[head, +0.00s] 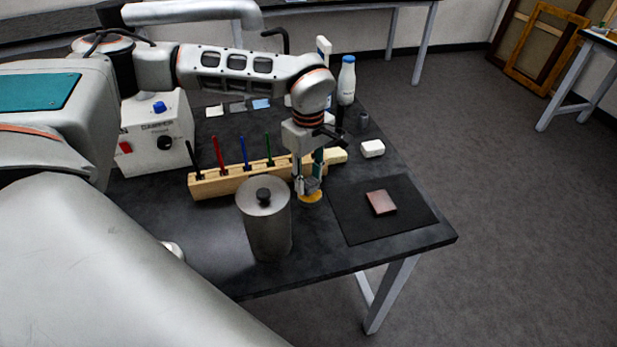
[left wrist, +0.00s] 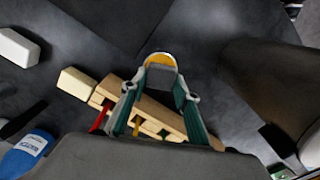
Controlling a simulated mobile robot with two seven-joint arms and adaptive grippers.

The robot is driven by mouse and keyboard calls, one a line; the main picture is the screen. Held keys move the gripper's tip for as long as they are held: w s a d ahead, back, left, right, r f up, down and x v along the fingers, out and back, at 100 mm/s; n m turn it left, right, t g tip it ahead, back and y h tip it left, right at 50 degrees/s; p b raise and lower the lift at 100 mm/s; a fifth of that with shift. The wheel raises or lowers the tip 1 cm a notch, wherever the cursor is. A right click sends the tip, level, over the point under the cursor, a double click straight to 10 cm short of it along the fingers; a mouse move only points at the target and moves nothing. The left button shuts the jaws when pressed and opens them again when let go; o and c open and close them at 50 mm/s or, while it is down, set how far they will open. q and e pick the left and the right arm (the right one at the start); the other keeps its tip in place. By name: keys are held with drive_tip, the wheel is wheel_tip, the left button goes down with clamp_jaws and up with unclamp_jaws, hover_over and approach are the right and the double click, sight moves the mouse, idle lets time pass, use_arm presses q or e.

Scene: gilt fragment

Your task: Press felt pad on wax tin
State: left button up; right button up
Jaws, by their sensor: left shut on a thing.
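My left gripper (head: 308,187) points down over the table and is shut on a small grey pad, which I take to be the felt pad (head: 309,185). The pad also shows between the fingertips in the left wrist view (left wrist: 161,62). The wax tin (head: 313,197) is a low round tin with amber-yellow wax, directly under the fingertips. Its yellow edge shows just past the pad in the left wrist view (left wrist: 159,55). The pad covers much of the tin, and I cannot tell whether they touch. My right gripper is not in view.
A metal canister (head: 267,225) stands close in front of the gripper. A wooden rack (head: 225,183) with coloured handles is just behind-left. A reddish-brown piece (head: 381,202) lies on a black mat (head: 410,217) to the right. A white block (head: 372,148) and bottle (head: 346,82) stand further back.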

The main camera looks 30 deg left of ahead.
sight(309, 181)
use_arm(q)
drive_tip(key=shift+w+r+p, duration=0.1)
drive_tip(key=shift+r+p, duration=1.2)
drive_tip(key=shift+r, duration=1.45)
